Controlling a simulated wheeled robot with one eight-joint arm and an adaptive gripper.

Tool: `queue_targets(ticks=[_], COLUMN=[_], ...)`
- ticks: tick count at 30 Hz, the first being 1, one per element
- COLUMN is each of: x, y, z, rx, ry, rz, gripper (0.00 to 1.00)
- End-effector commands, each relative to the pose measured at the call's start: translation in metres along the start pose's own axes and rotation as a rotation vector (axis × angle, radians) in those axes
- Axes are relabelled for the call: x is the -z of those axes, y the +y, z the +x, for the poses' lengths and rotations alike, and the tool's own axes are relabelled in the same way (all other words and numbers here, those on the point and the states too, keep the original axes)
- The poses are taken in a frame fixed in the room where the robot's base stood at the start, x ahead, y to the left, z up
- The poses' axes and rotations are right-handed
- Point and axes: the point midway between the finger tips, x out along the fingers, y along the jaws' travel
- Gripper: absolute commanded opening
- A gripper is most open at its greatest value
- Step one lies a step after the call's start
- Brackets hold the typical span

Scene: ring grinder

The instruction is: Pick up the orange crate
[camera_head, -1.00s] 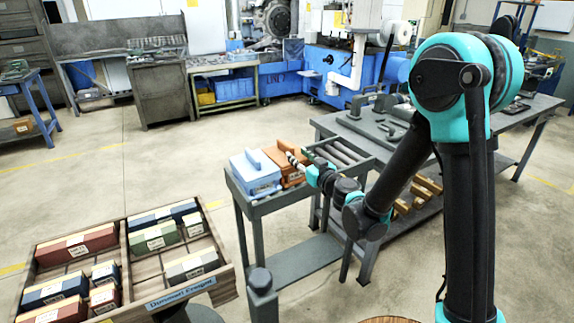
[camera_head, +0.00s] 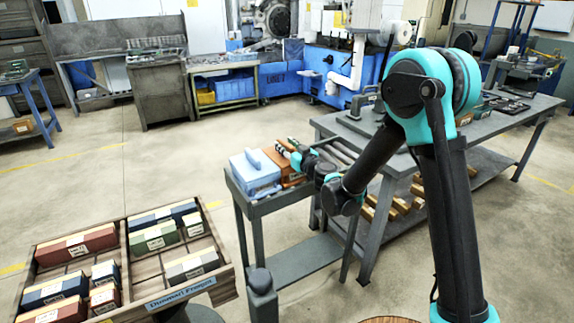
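The orange crate (camera_head: 284,165) stands on a narrow grey side table (camera_head: 262,206), right beside a light blue crate (camera_head: 255,174). It has a raised handle or divider along its top. My gripper (camera_head: 291,153) is at the top right of the orange crate, with its fingers over or against the raised part. My teal and black wrist hides the right side of the orange crate. The fingers are too small and overlapped to show whether they are closed on it.
A wooden tray (camera_head: 229,287) with several coloured boxes is at the lower left. A large grey workbench (camera_head: 480,160) with metal parts stands to the right behind my arm. Open floor (camera_head: 170,150) lies left of the side table.

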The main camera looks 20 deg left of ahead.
Motion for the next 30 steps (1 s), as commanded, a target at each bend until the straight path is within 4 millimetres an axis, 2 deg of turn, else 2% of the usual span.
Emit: queue_targets(ticks=[3, 12, 30], x=[0.0000, 0.0001, 0.0009], y=[-0.0002, -0.0002, -0.0002], z=[-0.0005, -0.0007, -0.0009], rx=[0.000, 0.000, 0.000], ry=[0.000, 0.000, 0.000], rz=[0.000, 0.000, 0.000], gripper=[0.37, 0.00, 0.00])
